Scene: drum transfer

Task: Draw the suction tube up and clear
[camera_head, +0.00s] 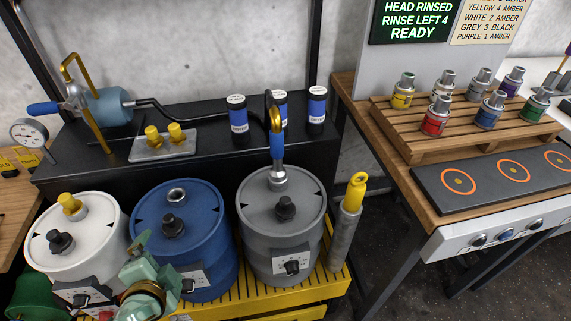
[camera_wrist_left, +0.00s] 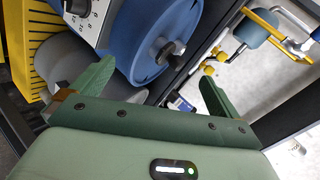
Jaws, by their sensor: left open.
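The suction tube (camera_head: 277,145) stands upright in the top opening of the grey drum (camera_head: 262,212). It has a blue grip and a yellow hooked top, and its lower end is hidden inside the drum. A dark hose runs from its top to the pump (camera_head: 108,106). My green left gripper (camera_head: 150,268) is low in front of the white and blue drums, left of the tube and apart from it. In the left wrist view its jaws (camera_wrist_left: 157,75) are spread and empty, with the blue drum (camera_wrist_left: 150,45) beyond. My right gripper is not in view.
The white drum (camera_head: 72,238) and blue drum (camera_head: 178,228) stand left of the grey drum on a yellow pallet (camera_head: 335,282). A grey cylinder with a yellow top (camera_head: 345,225) stands right. Blue-labelled bottles (camera_head: 316,110) are behind the tube. A wooden bench (camera_head: 385,165) is at right.

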